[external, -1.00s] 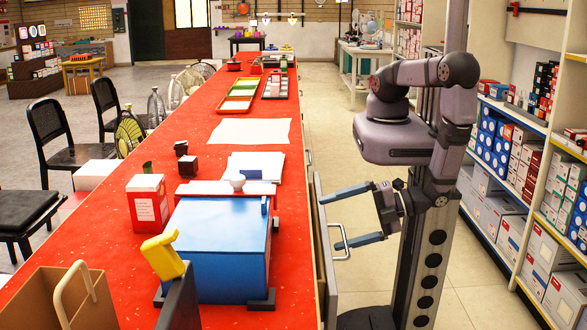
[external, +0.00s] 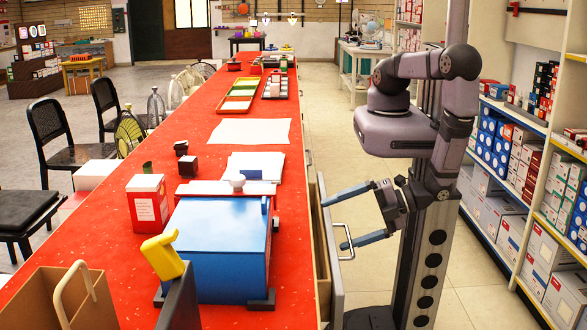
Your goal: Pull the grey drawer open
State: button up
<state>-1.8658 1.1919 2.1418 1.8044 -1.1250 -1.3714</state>
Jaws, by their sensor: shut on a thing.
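The grey drawer (external: 331,262) is in the side of the red-topped counter, at its right edge in the external view. It stands partly open, with its brown inside showing between its front and the counter. A light metal bar handle (external: 350,243) is on its front. My gripper (external: 334,222), with two blue fingers, reaches left from my arm and is shut on the handle. The upper finger reaches over the drawer's top edge and the lower finger is at the handle. The exact contact is too small to tell.
The counter (external: 235,155) carries a blue box (external: 218,245), a red-and-white box (external: 147,205), papers and trays. Shelves of boxes (external: 510,150) stand to the right, behind my arm. The floor strip (external: 340,150) beyond the drawer is clear.

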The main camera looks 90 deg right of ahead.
jog(key=shift+w+d+r, duration=0.1)
jog(key=shift+w+r, duration=0.1)
jog(key=shift+r, duration=0.3)
jog(key=shift+c, duration=1.1)
jog(key=shift+o, duration=0.9)
notch_tip(320, 180, up, 6)
jog(key=p, duration=0.5)
jog(key=shift+f+p, duration=0.25)
jog(key=shift+p, duration=0.15)
jog(key=shift+w+a+f, duration=0.1)
jog(key=shift+w+a, duration=0.1)
jog(key=shift+a, duration=0.25)
jog(key=a+g+p, duration=0.1)
jog(key=a+g+y+p, duration=0.1)
jog(key=a+g+p, duration=0.1)
jog(key=shift+w+g+p, duration=0.3)
jog(key=shift+g, duration=0.1)
jog(key=c, duration=1.2)
jog(key=shift+o, duration=0.2)
jog(key=g+p, duration=0.2)
jog(key=g, duration=0.5)
send_near(350, 239)
jog(key=shift+h, duration=0.4)
jog(key=shift+a+b+x, duration=0.2)
jog(key=shift+b+x, duration=0.1)
jog(key=shift+x, duration=1.55)
jog(key=shift+a+b+x, duration=0.25)
jog(key=shift+b+x, duration=0.05)
jog(key=shift+x, duration=1.5)
jog(key=shift+c, duration=0.3)
